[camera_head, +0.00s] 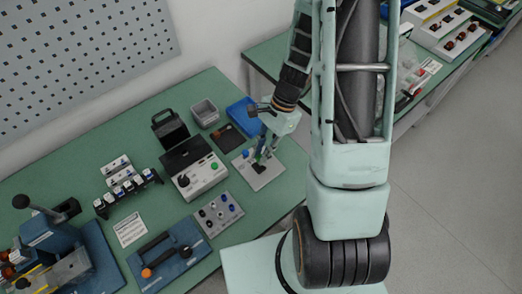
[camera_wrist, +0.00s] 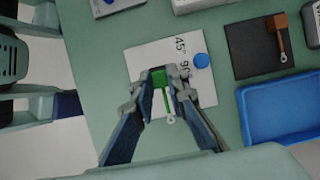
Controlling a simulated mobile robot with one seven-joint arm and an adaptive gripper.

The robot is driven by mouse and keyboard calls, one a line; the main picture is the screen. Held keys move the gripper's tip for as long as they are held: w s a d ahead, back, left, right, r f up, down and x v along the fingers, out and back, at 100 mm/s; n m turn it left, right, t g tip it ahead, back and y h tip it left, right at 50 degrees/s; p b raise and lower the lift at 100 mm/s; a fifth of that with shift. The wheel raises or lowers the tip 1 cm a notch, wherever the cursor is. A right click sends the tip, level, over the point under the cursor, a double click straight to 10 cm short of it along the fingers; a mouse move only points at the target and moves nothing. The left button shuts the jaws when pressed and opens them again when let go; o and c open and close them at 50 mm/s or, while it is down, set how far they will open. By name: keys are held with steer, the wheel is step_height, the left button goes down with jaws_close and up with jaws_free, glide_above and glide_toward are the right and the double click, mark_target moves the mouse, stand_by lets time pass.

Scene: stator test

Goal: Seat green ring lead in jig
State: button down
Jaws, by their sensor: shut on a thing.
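My gripper (camera_wrist: 158,88) is shut on the green ring lead (camera_wrist: 158,77), with a finger on each side of its green block. The lead's thin green wire runs toward the wrist and ends in a pale ring (camera_wrist: 171,119). The jig (camera_wrist: 148,58) is a light plate marked with angle figures, with a blue knob (camera_wrist: 201,60) at its right. The lead is over the jig plate; I cannot tell whether it touches it. In the head view my gripper (camera_head: 259,156) points down at the jig (camera_head: 271,178), and the lead is mostly hidden.
A dark mat (camera_wrist: 245,68) with a brown ring lead (camera_wrist: 279,36) lies right of the jig. A blue tray (camera_wrist: 244,103) is nearby. In the head view, a control box (camera_head: 199,177) and a connector plate (camera_head: 228,218) stand left of the jig.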

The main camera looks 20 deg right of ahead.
steer(key=shift+f+b, duration=0.45)
steer(key=shift+f, duration=0.45)
steer(key=shift+f+b, duration=0.6)
stand_by(0.7)
steer(key=shift+s+f+b, duration=0.1)
steer(key=shift+f+b, duration=0.2)
stand_by(0.6)
steer(key=c, duration=1.8)
jaws_free()
steer(key=shift+f, duration=0.1)
steer(key=shift+d, duration=0.1)
steer(key=shift+w+d+r, duration=0.1)
steer(key=shift+w+r, duration=0.1)
steer(key=shift+r, duration=0.2)
steer(key=v, duration=1.1)
steer(key=shift+s+r, duration=0.1)
steer(key=shift+r, duration=0.1)
